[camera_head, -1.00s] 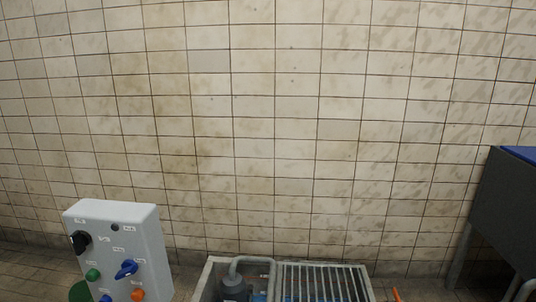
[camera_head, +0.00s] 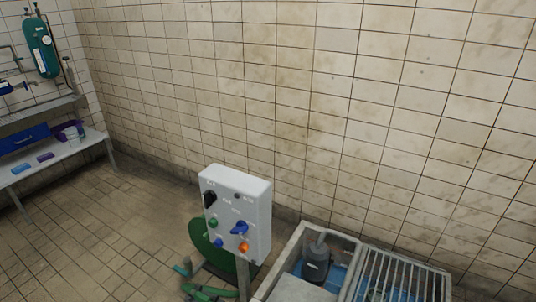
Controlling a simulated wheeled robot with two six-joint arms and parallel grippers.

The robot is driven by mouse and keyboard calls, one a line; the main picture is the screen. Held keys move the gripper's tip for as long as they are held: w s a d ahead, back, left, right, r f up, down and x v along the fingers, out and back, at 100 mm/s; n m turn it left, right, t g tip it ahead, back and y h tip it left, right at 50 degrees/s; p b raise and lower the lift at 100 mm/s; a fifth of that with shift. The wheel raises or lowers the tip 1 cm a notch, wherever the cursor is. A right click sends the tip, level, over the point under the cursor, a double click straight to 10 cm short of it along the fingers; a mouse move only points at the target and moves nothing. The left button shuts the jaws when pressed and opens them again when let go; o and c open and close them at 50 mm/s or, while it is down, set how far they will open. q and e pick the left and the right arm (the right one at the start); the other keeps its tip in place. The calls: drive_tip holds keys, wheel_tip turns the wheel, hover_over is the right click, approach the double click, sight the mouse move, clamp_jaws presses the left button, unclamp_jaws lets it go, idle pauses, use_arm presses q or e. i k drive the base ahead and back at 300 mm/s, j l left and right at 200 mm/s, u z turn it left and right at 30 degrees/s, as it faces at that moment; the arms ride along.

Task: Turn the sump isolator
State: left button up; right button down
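A pale grey control box (camera_head: 257,206) stands on a post beside the sump, in the lower middle of the head view. Its face carries a black rotary knob (camera_head: 210,199) at upper left and a blue rotary knob (camera_head: 240,228) at lower right. It also has a green button (camera_head: 213,223), a blue button (camera_head: 218,239) and an orange button (camera_head: 244,247), which looks bright. The labels are too small to read, so I cannot tell which knob is the sump isolator. Neither of my grippers is in view.
The sump (camera_head: 298,288) holds a dark pump (camera_head: 317,264), with a metal grating (camera_head: 400,280) on its right. A green hose reel (camera_head: 203,240) sits behind the box. A bench (camera_head: 72,154) with a blue drawer stands at left, below a green cylinder (camera_head: 41,46). Floor between is clear.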

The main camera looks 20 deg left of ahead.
sight(209, 196)
drive_tip(key=u, duration=1.2)
